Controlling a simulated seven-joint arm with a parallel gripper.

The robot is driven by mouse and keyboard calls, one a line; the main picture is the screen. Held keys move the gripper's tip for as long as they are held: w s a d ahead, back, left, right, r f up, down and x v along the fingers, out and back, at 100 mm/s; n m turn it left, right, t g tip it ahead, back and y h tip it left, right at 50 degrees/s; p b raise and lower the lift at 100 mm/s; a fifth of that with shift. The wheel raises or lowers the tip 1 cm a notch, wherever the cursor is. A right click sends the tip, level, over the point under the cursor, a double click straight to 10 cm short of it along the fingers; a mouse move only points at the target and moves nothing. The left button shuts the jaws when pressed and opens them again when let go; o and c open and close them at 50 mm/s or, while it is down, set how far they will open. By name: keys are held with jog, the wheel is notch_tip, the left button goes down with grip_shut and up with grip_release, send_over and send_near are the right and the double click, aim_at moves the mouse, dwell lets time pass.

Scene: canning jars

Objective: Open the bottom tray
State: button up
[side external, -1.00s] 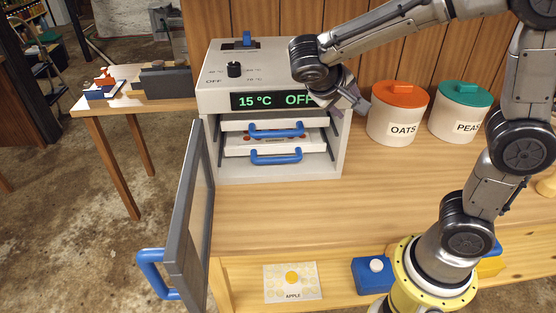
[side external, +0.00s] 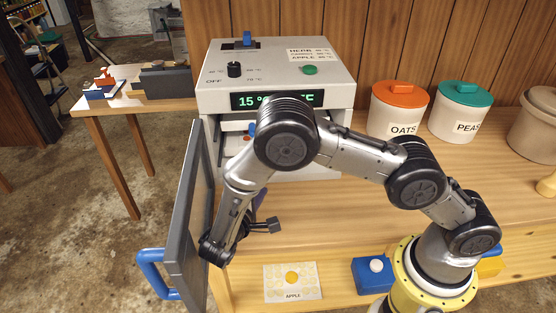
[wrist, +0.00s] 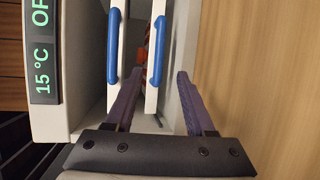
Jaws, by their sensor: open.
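The white cabinet (side external: 275,72) has its grey door (side external: 188,220) open to the left. In the wrist view, which is turned sideways, the bottom tray (wrist: 150,100) is the right white panel with a blue handle (wrist: 159,62). The upper tray (wrist: 119,15) is to its left with its own blue handle (wrist: 112,48). My gripper (wrist: 160,92) is open and empty, pointing toward the trays. The bottom tray's handle appears between the finger directions, ahead of the tips. In the side view my gripper (side external: 268,212) is low in front of the cabinet, and my arm hides the bottom handle.
The open door stands close to the left of my wrist. Canisters marked OATS (side external: 398,108) and PEAS (side external: 460,112) stand right of the cabinet. The wooden counter (side external: 320,215) in front is mostly clear.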

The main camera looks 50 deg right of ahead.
jog(key=x, duration=1.3)
jog(key=shift+w+d, duration=0.1)
jog(key=shift+d, duration=0.2)
grip_shut()
dwell(0.8)
